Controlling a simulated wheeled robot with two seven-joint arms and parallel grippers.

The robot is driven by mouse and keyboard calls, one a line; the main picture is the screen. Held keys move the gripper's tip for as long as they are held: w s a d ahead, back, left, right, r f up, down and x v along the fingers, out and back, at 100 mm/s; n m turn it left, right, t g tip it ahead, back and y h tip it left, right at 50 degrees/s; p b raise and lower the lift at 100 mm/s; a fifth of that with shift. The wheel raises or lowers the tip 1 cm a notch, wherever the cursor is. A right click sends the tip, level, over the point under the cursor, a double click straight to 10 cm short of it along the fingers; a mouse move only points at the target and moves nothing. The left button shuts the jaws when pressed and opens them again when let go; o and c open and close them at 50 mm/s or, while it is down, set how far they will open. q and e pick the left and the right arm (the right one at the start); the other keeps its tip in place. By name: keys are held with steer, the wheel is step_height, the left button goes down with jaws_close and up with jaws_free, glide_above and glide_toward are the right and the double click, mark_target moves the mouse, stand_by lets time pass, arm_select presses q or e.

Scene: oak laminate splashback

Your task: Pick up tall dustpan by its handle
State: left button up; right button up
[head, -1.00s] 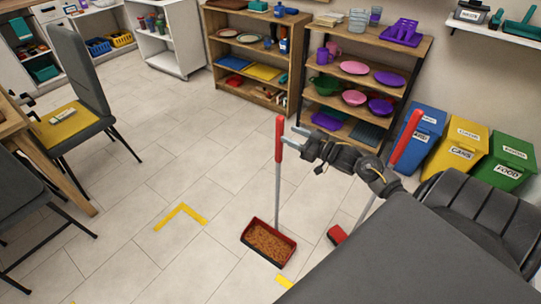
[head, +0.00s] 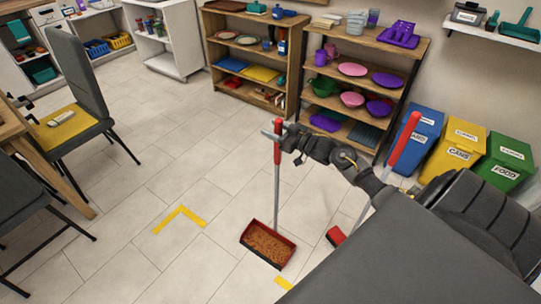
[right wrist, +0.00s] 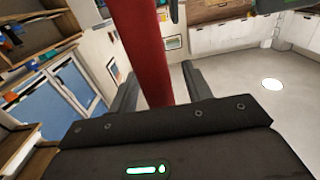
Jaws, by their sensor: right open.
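The tall dustpan stands upright on the floor in the head view. Its red pan (head: 268,262) holds brown debris, and a grey pole rises to a red handle (head: 277,153). My right gripper (head: 273,133) is at the upper part of this handle, with its fingers open around it. In the right wrist view the red handle (right wrist: 143,50) passes between the two open fingers of the right gripper (right wrist: 158,88), closer to the left finger. No grip on it shows. My left gripper is not in view.
A second red-handled tool (head: 403,140) leans beside my right arm, with a red head (head: 336,236) on the floor. Blue, yellow (head: 455,155) and green bins stand at the right. A shelf of dishes (head: 365,52) is behind.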

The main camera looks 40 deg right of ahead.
steer(key=c, duration=0.6)
jaws_close()
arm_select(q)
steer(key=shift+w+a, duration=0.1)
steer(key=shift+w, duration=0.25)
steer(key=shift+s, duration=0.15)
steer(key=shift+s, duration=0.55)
arm_select(e)
steer(key=shift+r, duration=0.1)
